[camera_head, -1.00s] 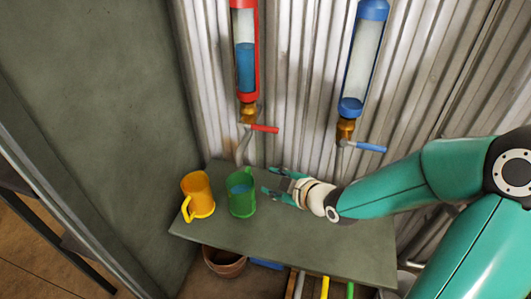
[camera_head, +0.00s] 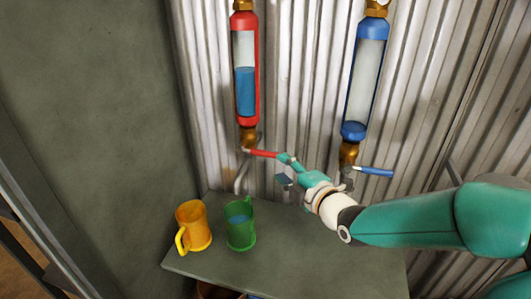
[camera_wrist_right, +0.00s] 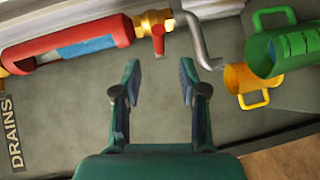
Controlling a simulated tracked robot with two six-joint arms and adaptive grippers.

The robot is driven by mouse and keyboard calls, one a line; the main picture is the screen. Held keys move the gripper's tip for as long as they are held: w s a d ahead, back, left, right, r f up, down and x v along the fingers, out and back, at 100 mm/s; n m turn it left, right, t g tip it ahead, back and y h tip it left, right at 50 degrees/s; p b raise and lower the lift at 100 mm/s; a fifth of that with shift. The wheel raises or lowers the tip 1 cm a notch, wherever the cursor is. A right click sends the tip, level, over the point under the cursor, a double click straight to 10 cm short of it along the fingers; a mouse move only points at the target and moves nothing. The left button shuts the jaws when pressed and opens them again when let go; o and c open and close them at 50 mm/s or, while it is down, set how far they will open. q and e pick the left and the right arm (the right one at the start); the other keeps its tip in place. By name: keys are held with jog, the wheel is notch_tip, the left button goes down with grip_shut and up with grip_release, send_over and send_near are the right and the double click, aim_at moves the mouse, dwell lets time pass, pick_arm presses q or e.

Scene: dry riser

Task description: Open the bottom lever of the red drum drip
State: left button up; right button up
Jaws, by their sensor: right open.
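The red drum drip (camera_head: 245,108) hangs on the corrugated wall, part filled with blue liquid. A brass valve (camera_head: 248,137) is at its bottom, and its red lever (camera_head: 263,153) points sideways to the right. My right gripper (camera_head: 284,168) is open at the lever's free end; one finger overlaps the tip in the head view, and I cannot tell if they touch. In the right wrist view the open fingers (camera_wrist_right: 159,78) point at the red lever (camera_wrist_right: 158,42), which lies ahead, in line with the gap between them. My left gripper is not in view.
A blue drum (camera_head: 354,131) with a blue lever (camera_head: 375,172) hangs to the right, close to my right wrist. A yellow mug (camera_head: 194,222) and a green mug (camera_head: 240,232) with blue liquid stand on the shelf (camera_head: 290,270) below. A bent spout (camera_head: 240,178) hangs under the red valve.

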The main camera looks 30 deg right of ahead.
aim_at(267, 156)
jog(key=w, duration=0.3)
jog(key=w+f, duration=0.1)
jog(key=w, duration=0.5)
jog(key=shift+w+d+f, duration=0.15)
jog(key=shift+d, duration=0.15)
grip_shut()
